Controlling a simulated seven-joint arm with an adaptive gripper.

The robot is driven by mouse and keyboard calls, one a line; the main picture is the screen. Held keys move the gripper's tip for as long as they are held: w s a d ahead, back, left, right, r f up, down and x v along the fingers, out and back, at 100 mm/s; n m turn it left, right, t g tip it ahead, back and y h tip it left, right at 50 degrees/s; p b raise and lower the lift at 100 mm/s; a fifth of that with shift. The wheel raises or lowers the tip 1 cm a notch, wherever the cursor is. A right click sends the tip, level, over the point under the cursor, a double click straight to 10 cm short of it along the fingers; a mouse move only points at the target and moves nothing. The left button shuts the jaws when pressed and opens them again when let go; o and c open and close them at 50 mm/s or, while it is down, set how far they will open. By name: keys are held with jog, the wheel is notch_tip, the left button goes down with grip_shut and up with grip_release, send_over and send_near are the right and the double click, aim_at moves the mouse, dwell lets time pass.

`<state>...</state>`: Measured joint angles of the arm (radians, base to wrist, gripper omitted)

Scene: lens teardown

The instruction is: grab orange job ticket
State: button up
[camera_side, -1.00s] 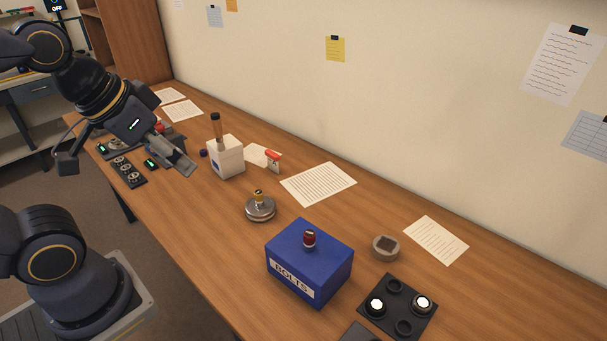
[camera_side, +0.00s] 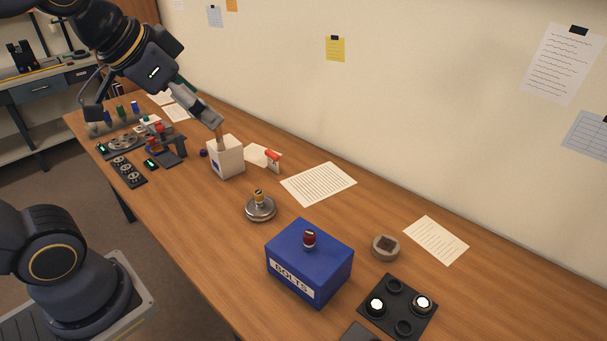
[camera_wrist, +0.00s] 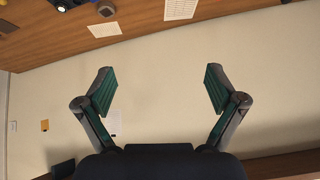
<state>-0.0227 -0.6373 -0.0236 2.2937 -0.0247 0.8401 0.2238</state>
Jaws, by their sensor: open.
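An orange sheet (camera_side: 232,5) hangs on the wall at the top edge of the side view, partly cut off; I cannot tell whether it is the job ticket. A small orange-yellow note (camera_wrist: 44,125) shows on the wall in the wrist view, left of my gripper (camera_wrist: 157,75). My gripper is open and empty there, its two green-padded fingers wide apart before bare wall. In the side view my gripper (camera_side: 214,120) appears above the white box (camera_side: 229,160) and hides the top of the brown-handled item in it. I cannot tell whether they touch.
A yellow note (camera_side: 335,48) hangs on the wall. A red-topped holder (camera_side: 273,161), a round metal part (camera_side: 260,208) and a blue bolts box (camera_side: 310,262) stand on the bench. Small fixtures (camera_side: 122,170) crowd its far left. Flat papers (camera_side: 318,184) lie near the wall.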

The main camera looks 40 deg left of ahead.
jog(key=w+a+r, duration=0.2)
jog(key=w+r, duration=0.1)
jog(key=w, duration=0.6)
jog(key=n+g, duration=0.2)
jog(key=g, duration=0.1)
send_over(272, 153)
jog(key=s, duration=0.2)
notch_tip(272, 153, down, 34)
jog(key=shift+d+r, duration=0.1)
jog(key=shift+r, duration=0.05)
jog(key=x, duration=0.5)
jog(key=shift+w+f, duration=0.1)
jog(key=shift+f, duration=0.3)
